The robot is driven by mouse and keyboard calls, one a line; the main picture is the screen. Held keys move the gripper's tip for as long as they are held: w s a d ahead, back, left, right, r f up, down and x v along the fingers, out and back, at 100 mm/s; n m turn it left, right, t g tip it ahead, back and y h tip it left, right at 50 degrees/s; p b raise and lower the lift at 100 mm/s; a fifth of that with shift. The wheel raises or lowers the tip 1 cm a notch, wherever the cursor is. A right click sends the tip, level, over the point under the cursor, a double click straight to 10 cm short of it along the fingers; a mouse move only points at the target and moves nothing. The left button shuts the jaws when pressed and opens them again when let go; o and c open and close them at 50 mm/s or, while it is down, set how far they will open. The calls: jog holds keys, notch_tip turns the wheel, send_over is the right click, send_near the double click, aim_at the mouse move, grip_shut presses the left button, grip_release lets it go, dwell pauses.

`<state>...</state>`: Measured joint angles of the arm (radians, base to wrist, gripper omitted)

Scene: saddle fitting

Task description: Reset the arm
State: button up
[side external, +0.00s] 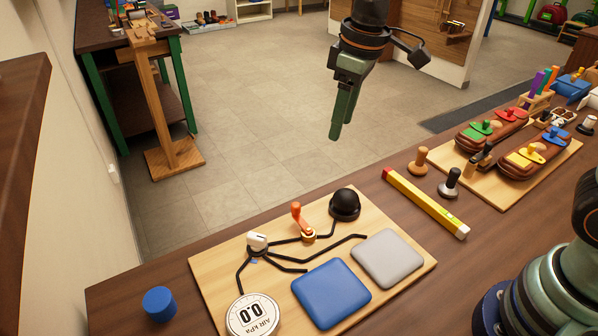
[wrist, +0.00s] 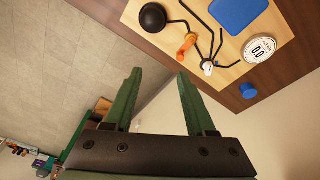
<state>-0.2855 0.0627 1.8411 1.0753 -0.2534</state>
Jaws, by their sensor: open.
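My gripper (side external: 341,117) hangs in the air beyond the far edge of the table, above the tiled floor, with its green fingers pointing down. In the wrist view my gripper (wrist: 157,76) shows its two fingers spread apart with nothing between them.
A wooden board (side external: 215,290) on the table holds a blue pad (side external: 331,293), a grey pad (side external: 387,258), a gauge (side external: 252,315), a black bulb (side external: 344,204) and an orange lever (side external: 299,216). A yellow level (side external: 425,203) lies to the right. Saddles (side external: 534,158) stand on another board.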

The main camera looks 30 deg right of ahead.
jog(key=s+d+r+m+t, duration=0.1)
jog(key=s+d+m+t, duration=0.2)
jog(key=s+d+m, duration=0.3)
jog(key=s+d, duration=0.4)
jog(key=d, duration=0.1)
jog(key=shift+s+d+r+t, duration=0.25)
jog(key=shift+s+r+t, duration=0.1)
jog(key=shift+t, duration=0.05)
